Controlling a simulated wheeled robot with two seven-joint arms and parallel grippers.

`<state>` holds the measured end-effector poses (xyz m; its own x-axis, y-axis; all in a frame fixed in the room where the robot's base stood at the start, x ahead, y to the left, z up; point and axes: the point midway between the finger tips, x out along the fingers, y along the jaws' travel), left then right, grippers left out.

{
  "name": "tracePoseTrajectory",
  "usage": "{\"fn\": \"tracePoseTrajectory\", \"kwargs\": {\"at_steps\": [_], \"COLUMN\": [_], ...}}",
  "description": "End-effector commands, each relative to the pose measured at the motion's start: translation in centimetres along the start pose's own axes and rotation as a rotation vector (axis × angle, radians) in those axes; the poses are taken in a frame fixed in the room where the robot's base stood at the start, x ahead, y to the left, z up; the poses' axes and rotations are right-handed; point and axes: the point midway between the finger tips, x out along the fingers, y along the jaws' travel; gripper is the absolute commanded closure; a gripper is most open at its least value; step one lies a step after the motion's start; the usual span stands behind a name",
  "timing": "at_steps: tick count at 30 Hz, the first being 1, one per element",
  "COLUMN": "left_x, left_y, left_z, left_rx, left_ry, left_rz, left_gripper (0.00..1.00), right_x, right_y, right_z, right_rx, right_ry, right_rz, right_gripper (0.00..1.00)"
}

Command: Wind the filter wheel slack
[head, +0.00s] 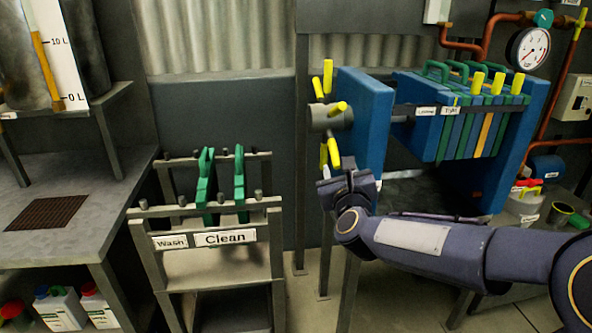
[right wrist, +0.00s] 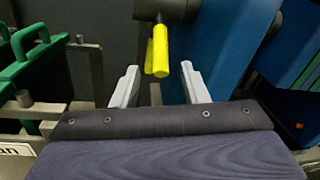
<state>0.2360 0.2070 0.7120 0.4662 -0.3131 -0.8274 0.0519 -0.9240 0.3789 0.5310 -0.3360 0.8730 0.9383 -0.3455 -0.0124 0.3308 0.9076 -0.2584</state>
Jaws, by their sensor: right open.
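The filter wheel is a dark grey hub (head: 331,117) with several yellow spoke handles, on the outer left side of a blue end block (head: 364,115) of the filter press. One yellow handle (head: 333,152) hangs from the wheel's lower side. My right gripper (head: 337,171) is just below that handle with its jaws open. In the right wrist view, the yellow handle (right wrist: 160,50) stands between and beyond the two pale fingers (right wrist: 159,80); I see no finger touching it. My left gripper is not in view.
A rack (head: 205,205) marked "Wash" and "Clean" holds two green plates to the left. A pressure gauge (head: 528,48) and copper pipes are at the upper right. A grey bench (head: 55,215) is at far left.

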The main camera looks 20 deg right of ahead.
Motion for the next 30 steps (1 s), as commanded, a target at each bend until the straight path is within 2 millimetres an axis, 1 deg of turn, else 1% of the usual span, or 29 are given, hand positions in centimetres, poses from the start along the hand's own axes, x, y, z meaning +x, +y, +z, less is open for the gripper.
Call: {"fn": "tracePoseTrajectory", "kwargs": {"at_steps": [1,5,12,15,18,22,28,29,30], "left_x": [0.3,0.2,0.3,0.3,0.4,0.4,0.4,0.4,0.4], "left_y": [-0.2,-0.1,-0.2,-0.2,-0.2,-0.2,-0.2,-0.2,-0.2], "left_z": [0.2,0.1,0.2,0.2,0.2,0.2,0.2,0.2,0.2], "left_rx": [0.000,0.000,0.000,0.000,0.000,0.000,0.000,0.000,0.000], "left_ry": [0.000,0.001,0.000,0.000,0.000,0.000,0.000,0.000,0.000], "left_rz": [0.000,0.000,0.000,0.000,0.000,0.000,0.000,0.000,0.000], "left_gripper": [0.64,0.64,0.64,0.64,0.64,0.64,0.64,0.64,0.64], "right_x": [0.3,1.5,5.4,6.7,7.5,8.0,8.0,8.0,8.0], "right_y": [-0.1,-0.2,-0.3,-0.3,-0.3,-0.3,-0.3,-0.3,-0.3], "right_z": [-0.4,-0.2,-0.2,-0.1,-0.1,-0.1,-0.1,-0.1,-0.1], "right_rx": [0.023,0.039,0.035,0.034,0.033,0.034,0.034,0.034,0.033], "right_ry": [-0.004,-0.006,-0.005,-0.006,-0.006,-0.006,-0.006,-0.006,-0.006], "right_rz": [-0.014,-0.023,-0.022,-0.020,-0.020,-0.019,-0.019,-0.019,-0.019], "right_gripper": [0.60,0.60,0.60,0.60,0.60,0.60,0.60,0.62,0.68]}}
